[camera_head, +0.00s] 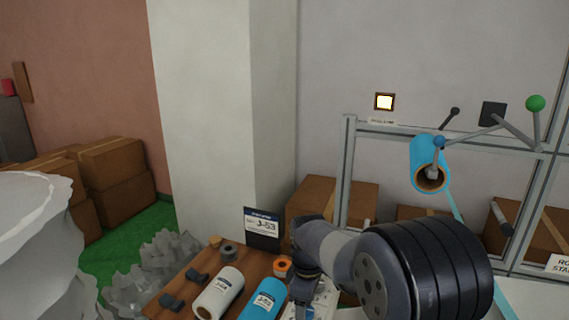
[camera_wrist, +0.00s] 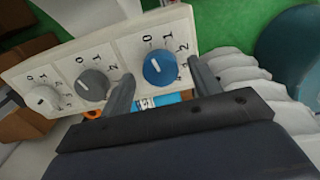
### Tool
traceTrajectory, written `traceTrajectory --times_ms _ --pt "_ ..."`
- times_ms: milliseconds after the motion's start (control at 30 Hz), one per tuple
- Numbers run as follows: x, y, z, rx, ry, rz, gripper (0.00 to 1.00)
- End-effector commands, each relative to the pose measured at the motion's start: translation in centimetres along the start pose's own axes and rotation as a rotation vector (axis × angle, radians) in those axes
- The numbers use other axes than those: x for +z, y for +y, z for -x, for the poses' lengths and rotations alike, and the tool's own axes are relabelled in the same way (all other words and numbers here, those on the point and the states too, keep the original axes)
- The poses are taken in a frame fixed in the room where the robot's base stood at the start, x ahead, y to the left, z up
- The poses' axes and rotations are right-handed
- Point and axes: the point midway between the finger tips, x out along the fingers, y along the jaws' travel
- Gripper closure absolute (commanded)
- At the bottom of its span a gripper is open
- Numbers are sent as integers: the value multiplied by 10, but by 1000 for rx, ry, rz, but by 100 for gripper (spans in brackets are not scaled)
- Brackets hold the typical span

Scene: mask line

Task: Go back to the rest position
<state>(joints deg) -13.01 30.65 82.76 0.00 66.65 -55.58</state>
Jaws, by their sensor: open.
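My gripper (camera_wrist: 162,71) is open, with one finger on each side of the blue knob (camera_wrist: 161,68) in the wrist view. Whether the fingers touch the knob or sit just short of it, I cannot tell. The knob is on a tilted white panel (camera_wrist: 119,49) with number marks, beside a grey knob (camera_wrist: 93,84) and a white knob (camera_wrist: 43,99). In the head view my arm reaches forward from the lower right, and its end is over the right part of a wooden table (camera_head: 255,265). The fingertips do not show clearly there.
A white roll (camera_head: 218,293) and a blue roll (camera_head: 262,299) lie on the table near a J-53 sign (camera_head: 262,228). A metal frame (camera_head: 345,170) carries a blue roll (camera_head: 428,160) and a green-tipped lever (camera_head: 535,103). Cardboard boxes (camera_head: 110,175) stand at the left.

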Motion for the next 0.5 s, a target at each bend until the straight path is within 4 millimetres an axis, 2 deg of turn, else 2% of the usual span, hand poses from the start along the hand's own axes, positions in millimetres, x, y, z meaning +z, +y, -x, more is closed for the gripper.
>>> traceTrajectory --times_ms 500 --pt "0 0 103 5 3 0 41"
